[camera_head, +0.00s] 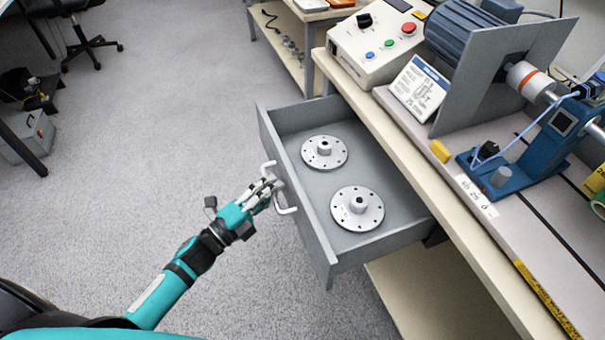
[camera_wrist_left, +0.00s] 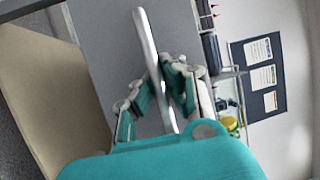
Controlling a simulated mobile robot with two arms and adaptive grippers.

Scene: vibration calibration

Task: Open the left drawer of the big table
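The grey drawer (camera_head: 318,250) of the big table (camera_head: 440,185) is pulled well out, and its inside shows. A pale bar handle (camera_head: 287,211) is on its front face. My left gripper (camera_head: 271,184) is at the handle. In the left wrist view, the metal handle (camera_wrist_left: 146,38) runs between the fingers of my left gripper (camera_wrist_left: 161,84), which close in on it from both sides. The grey drawer front (camera_wrist_left: 108,45) fills the area behind it. My right gripper is not in view.
Two round metal flanges (camera_head: 325,153) (camera_head: 358,208) lie in the drawer. A control box (camera_head: 375,48), a sign (camera_head: 418,88) and a motor rig stand on the table top. A smaller table (camera_head: 290,30) is behind. The floor left of the drawer is clear.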

